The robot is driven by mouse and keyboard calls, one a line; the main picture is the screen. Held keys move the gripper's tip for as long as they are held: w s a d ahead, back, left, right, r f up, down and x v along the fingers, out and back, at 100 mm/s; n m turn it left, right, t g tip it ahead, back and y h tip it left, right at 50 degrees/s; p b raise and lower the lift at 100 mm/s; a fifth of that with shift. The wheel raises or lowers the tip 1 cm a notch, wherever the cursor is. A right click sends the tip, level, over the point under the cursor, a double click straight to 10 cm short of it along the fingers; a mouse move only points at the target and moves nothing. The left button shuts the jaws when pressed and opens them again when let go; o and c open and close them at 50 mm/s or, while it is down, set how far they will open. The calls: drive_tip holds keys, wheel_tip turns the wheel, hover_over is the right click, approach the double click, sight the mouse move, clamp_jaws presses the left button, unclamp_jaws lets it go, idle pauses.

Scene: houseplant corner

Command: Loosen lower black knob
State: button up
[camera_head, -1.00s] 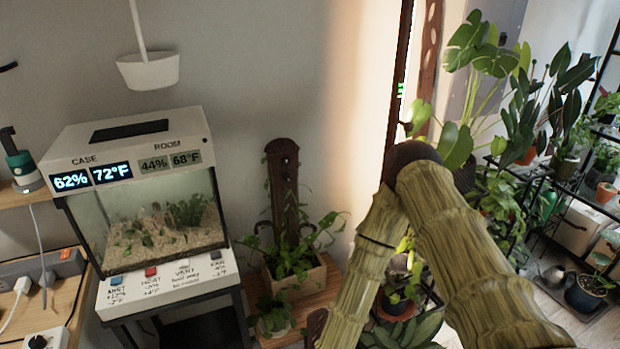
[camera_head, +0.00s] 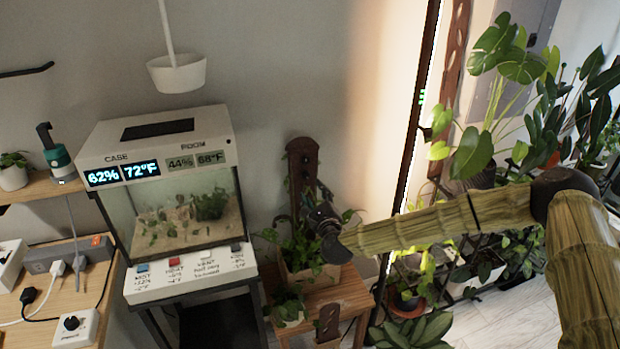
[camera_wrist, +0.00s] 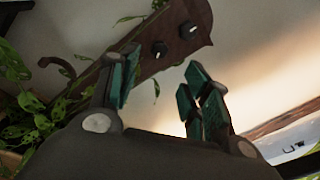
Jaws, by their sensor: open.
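A dark wooden post (camera_head: 301,158) stands upright behind a potted plant in the head view. In the wrist view the post (camera_wrist: 178,18) looks tilted and carries two black knobs with pale marks. The lower black knob (camera_wrist: 159,48) is farther from the post's rounded end than the upper black knob (camera_wrist: 188,30). My gripper (camera_head: 325,218) is in front of the post, near the leaves. In the wrist view my gripper (camera_wrist: 160,78) is open, with green-padded fingers apart and nothing between them. The lower knob appears beyond the gap, not touched.
A trailing plant (camera_head: 298,245) in a wooden planter sits around the post's foot on a wooden stand (camera_head: 345,292). A lit terrarium case (camera_head: 165,205) stands to the left. A white hanging lamp (camera_head: 177,74) is above. More plants crowd the right.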

sight(306, 176)
drive_tip(key=p+x, duration=0.2)
drive_tip(key=x, duration=0.7)
drive_tip(key=shift+w+p, duration=0.2)
drive_tip(key=shift+p, duration=0.2)
